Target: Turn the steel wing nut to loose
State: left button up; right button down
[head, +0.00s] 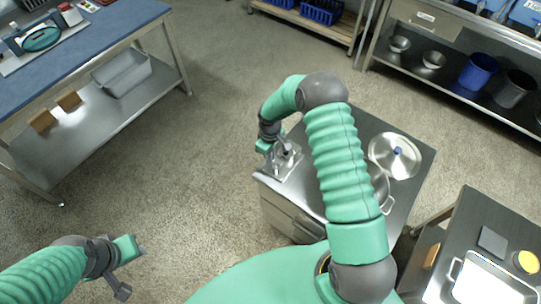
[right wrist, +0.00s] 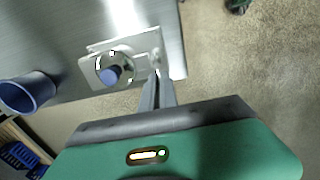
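My right gripper (head: 282,152) is at a small steel fixture (head: 288,165) on the left edge of the steel cabinet top. In the right wrist view, its fingers (right wrist: 157,78) are close together, with their tips at a small steel piece beside a blue-centred round part (right wrist: 112,74) on the fixture plate (right wrist: 140,45). That piece looks like the steel wing nut (right wrist: 154,61), mostly hidden by the fingertips. My left gripper (head: 122,278) hangs over the floor at lower left, far from the cabinet; its finger gap is unclear.
A blue cup (right wrist: 30,92) stands near the fixture in the right wrist view. A blue-topped bench (head: 110,22) is at upper left; open floor (head: 200,150) lies between.

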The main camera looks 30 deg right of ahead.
jog(key=shift+w+r, duration=0.1)
jog(key=shift+w, duration=0.15)
jog(key=c, duration=1.6)
grip_release()
jog(key=shift+c, duration=0.2)
jog(key=shift+s, duration=0.1)
notch_tip(320, 180, up, 16)
jog(key=b, duration=0.1)
jog(key=shift+r+b, duration=0.25)
jog(key=shift+b, duration=0.1)
